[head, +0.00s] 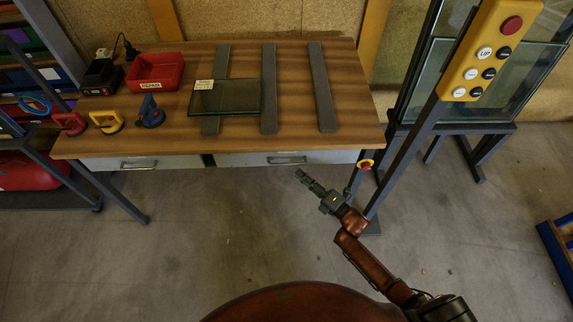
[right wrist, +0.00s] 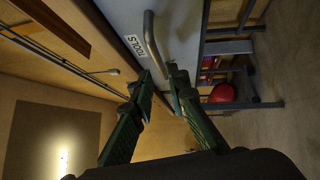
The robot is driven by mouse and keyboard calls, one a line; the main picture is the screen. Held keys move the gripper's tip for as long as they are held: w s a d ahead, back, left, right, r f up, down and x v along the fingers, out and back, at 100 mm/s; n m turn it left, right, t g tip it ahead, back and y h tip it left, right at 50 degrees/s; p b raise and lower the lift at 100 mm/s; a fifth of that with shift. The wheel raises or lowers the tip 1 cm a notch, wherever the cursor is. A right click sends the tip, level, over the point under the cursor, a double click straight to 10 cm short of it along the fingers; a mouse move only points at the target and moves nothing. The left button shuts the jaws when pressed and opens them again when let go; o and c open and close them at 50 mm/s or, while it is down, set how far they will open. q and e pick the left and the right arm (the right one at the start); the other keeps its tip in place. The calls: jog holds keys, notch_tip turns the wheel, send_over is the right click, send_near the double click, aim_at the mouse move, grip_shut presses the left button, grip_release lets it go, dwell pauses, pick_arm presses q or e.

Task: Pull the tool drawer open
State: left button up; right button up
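The tool drawer (head: 240,160) is the right one of two pale drawers under the bench top and looks shut. Its grey bar handle (head: 287,160) also shows in the right wrist view (right wrist: 152,42), beside a "TOOLS" label (right wrist: 134,46) on the drawer front (right wrist: 180,28). My right gripper (head: 302,175) is just in front of and below the handle's right end. In the right wrist view my right gripper (right wrist: 161,78) is open, its two green-black fingers apart. The handle's near end lies just beyond the fingertips; I cannot tell whether they touch it. My left gripper is not in view.
The wooden bench (head: 350,100) carries a glass pane (head: 225,97), grey strips, a red bin (head: 155,71) and suction lifters. A left drawer (head: 140,163) is beside the tool drawer. A red button (head: 366,165) and a grey post are right of it. Floor in front is clear.

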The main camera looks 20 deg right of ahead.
aim_at(288, 164)
jog(key=b+x, duration=0.1)
jog(key=x, duration=0.6)
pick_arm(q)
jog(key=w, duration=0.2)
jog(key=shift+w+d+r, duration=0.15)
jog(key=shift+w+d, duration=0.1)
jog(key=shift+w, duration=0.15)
pick_arm(e)
jog(key=shift+w+a, duration=0.1)
jog(key=shift+w, duration=0.15)
jog(key=shift+c, duration=0.4)
grip_shut()
jog(key=shift+s, duration=0.1)
